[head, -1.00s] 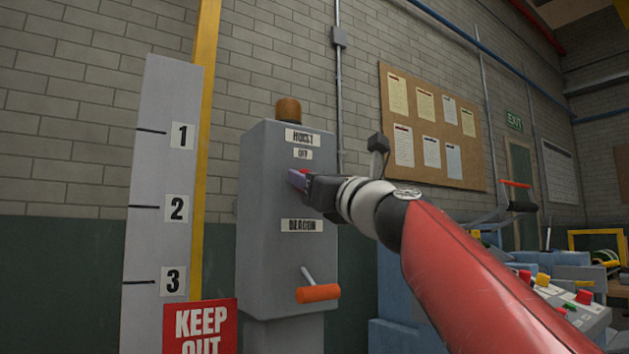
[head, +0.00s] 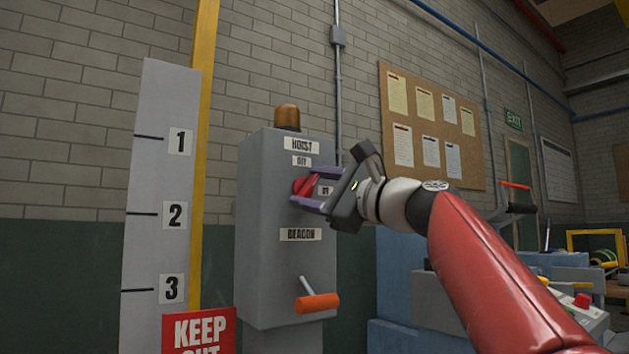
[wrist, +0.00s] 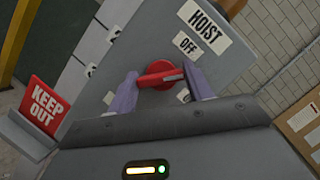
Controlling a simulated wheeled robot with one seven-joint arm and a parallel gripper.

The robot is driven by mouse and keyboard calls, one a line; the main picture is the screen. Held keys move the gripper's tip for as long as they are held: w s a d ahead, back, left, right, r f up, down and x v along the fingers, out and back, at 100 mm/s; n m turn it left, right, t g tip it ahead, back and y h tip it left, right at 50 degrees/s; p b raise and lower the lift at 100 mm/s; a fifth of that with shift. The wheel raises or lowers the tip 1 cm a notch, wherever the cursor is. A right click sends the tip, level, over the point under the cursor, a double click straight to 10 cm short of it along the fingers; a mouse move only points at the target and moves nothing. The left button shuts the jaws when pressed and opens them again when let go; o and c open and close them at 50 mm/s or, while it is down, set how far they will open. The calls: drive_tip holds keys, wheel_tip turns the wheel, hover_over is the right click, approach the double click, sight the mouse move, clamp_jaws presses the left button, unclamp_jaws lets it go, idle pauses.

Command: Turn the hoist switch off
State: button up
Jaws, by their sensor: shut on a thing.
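The hoist switch is a red rotary knob (head: 304,186) on the front of a grey control box (head: 262,225), below the HOIST and OFF labels. In the wrist view the red knob (wrist: 160,75) has a raised bar whose right end lies between the OFF label (wrist: 187,43) and a smaller, partly hidden label (wrist: 183,95). My gripper (head: 315,188) is at the knob, one purple finger on each side. The wrist view also shows my gripper (wrist: 160,72) shut on the knob. Finger contact is partly hidden.
An orange-handled BEACON lever (head: 318,302) projects from the box below the knob. An amber lamp (head: 287,117) tops the box. A red KEEP OUT sign (head: 198,330) and a numbered board (head: 155,250) stand to the left. A blue bench with controls is at right.

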drive_tip(key=n+g, duration=0.1)
drive_tip(key=n, duration=0.2)
drive_tip(key=n+g+p, duration=0.1)
drive_tip(key=n, duration=0.2)
drive_tip(key=shift+h, duration=0.4)
drive_tip(key=shift+n+g, duration=0.3)
drive_tip(key=shift+n, duration=0.2)
drive_tip(key=shift+f+n, duration=0.15)
drive_tip(key=shift+n, duration=0.25)
drive_tip(key=o, duration=1)
drive_tip(key=shift+c, duration=0.2)
drive_tip(key=b+v, duration=0.2)
drive_tip(key=v, duration=0.5)
drive_tip(key=shift+s+d+r, duration=0.2)
drive_tip(key=shift+s+d, duration=0.05)
drive_tip(key=shift+s, duration=0.05)
